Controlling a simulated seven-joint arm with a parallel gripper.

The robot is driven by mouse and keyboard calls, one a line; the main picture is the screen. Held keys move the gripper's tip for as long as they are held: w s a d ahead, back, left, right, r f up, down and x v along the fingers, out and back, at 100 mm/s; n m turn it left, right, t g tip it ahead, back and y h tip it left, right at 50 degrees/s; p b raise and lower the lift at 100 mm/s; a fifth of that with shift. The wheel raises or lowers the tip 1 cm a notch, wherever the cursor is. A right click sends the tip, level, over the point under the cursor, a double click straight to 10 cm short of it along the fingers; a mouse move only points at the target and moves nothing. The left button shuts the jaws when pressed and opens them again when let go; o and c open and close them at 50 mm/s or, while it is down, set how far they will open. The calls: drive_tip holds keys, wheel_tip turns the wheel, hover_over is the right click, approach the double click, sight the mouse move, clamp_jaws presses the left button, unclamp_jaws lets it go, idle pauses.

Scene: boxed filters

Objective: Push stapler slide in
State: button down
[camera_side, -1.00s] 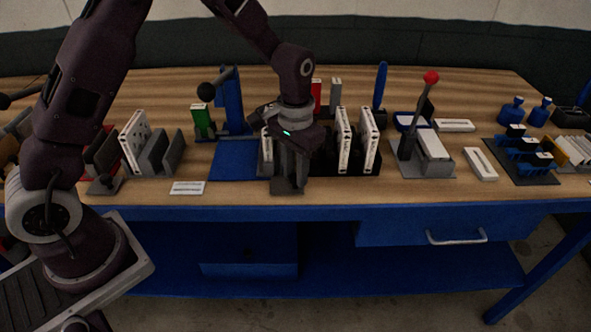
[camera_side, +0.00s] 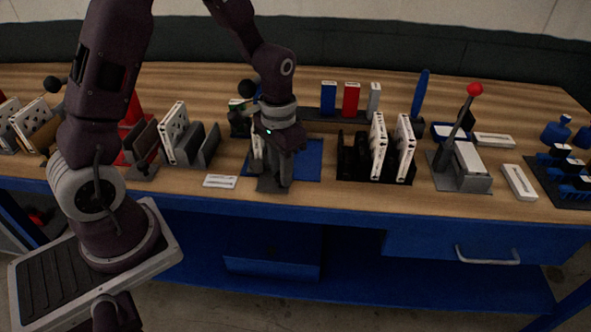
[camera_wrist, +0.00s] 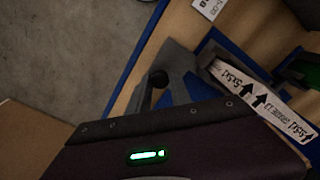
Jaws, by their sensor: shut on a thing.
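My gripper (camera_side: 274,178) is low over the blue pad (camera_side: 309,160) near the table's front, shut on a white-edged boxed filter (camera_side: 257,152). The blue stand under the knob is mostly hidden by my arm. I cannot make out the stapler slide with certainty.
A black rack (camera_side: 350,165) with two upright filters (camera_side: 404,148) stands right of the pad. Farther right is a red-knobbed lever (camera_side: 475,90) on a grey base. Upright holders (camera_side: 208,146) stand left. A white label card (camera_side: 220,181) lies at the front edge.

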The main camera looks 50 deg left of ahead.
drive_tip(key=shift+s+a, duration=0.15)
drive_tip(key=shift+a, duration=0.1)
drive_tip(key=c, duration=1.2)
unclamp_jaws()
drive_tip(key=shift+o, duration=0.2)
